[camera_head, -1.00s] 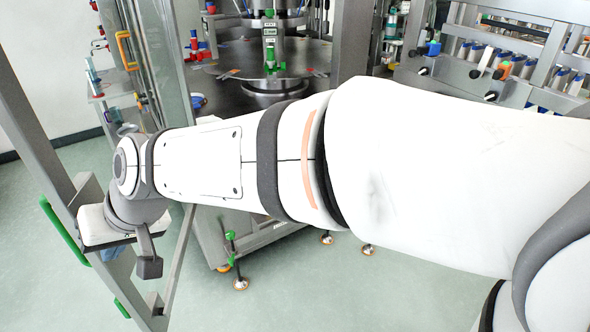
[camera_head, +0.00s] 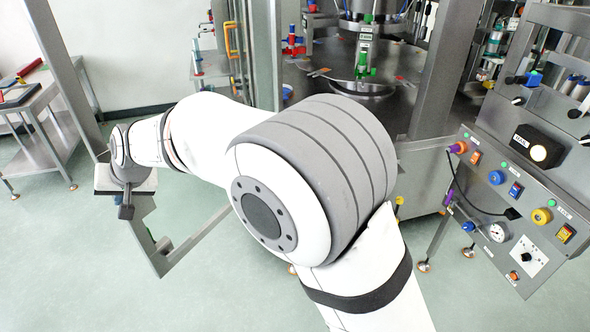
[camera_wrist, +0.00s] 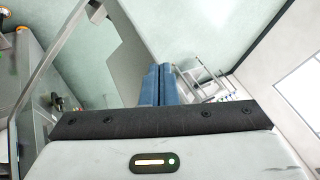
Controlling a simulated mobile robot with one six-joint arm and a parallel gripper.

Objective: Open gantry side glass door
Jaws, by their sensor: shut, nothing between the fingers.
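The glass door's grey metal frame (camera_head: 63,65) stands at the left in the head view, swung out at an angle from the machine, with its lower corner over the floor. My arm reaches across to the door's outer edge. A grey frame bar (camera_wrist: 50,62) runs diagonally to the left of the fingers. Whether the fingers touch the door cannot be told.
The machine's round dark table (camera_head: 310,85) is behind my arm. A control panel (camera_head: 515,205) with knobs and buttons stands at the right. A metal side table (camera_head: 55,140) is at the far left. The green floor (camera_head: 60,265) at the front left is clear.

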